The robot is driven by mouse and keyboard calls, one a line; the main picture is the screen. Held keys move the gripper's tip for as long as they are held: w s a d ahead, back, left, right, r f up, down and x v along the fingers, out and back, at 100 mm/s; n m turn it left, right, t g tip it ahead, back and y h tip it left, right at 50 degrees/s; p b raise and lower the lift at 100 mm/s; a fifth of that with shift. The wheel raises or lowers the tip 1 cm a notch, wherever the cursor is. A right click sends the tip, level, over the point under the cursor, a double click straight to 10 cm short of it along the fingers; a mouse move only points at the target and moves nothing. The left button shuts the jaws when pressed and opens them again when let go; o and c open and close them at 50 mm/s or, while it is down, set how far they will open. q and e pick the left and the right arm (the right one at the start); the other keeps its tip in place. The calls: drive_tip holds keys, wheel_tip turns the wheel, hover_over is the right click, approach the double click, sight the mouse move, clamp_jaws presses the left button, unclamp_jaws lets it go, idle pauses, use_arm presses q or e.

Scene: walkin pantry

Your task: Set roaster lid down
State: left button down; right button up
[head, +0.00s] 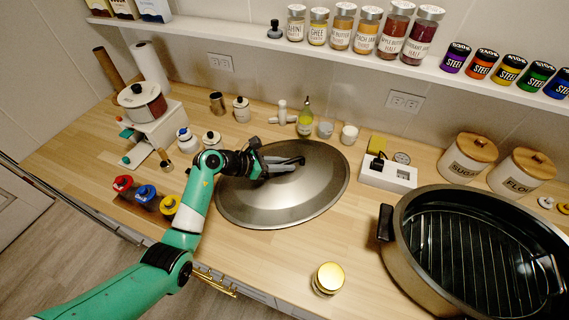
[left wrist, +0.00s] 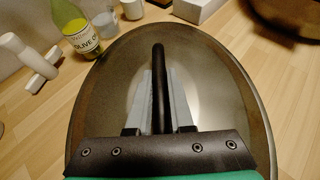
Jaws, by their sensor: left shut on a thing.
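The roaster lid (head: 290,205) is a large oval of grey metal on the wooden counter, left of the roaster pan (head: 400,262). From the head view I cannot tell whether its whole rim touches the wood. My left gripper (head: 298,161) is over the lid's middle. In the left wrist view the lid (left wrist: 215,95) fills most of the picture, and its black bar handle (left wrist: 159,70) stands between the two grey fingers of my left gripper (left wrist: 160,100), which are closed on it. My right gripper is not in view.
The black ribbed roaster pan is at the right. A gold-lidded jar (head: 328,279) stands near the front edge. An olive oil bottle (head: 305,120) and small cups stand behind the lid. A white box (head: 388,176) is at its right, colored-lid jars (head: 146,194) at its left.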

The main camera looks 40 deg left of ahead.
use_arm(q)
drive_tip(key=shift+w+r, duration=0.1)
drive_tip(key=shift+r, duration=0.05)
drive_tip(key=c, duration=0.8)
unclamp_jaws()
drive_tip(key=shift+f, duration=0.2)
drive_tip(key=shift+r, duration=0.15)
drive_tip(key=shift+s+a+r, duration=0.15)
drive_tip(key=shift+s+r, duration=0.05)
drive_tip(key=shift+s, duration=0.1)
drive_tip(key=v, duration=1.1)
drive_tip(key=shift+s+p, duration=0.25)
drive_tip(key=shift+p, duration=0.1)
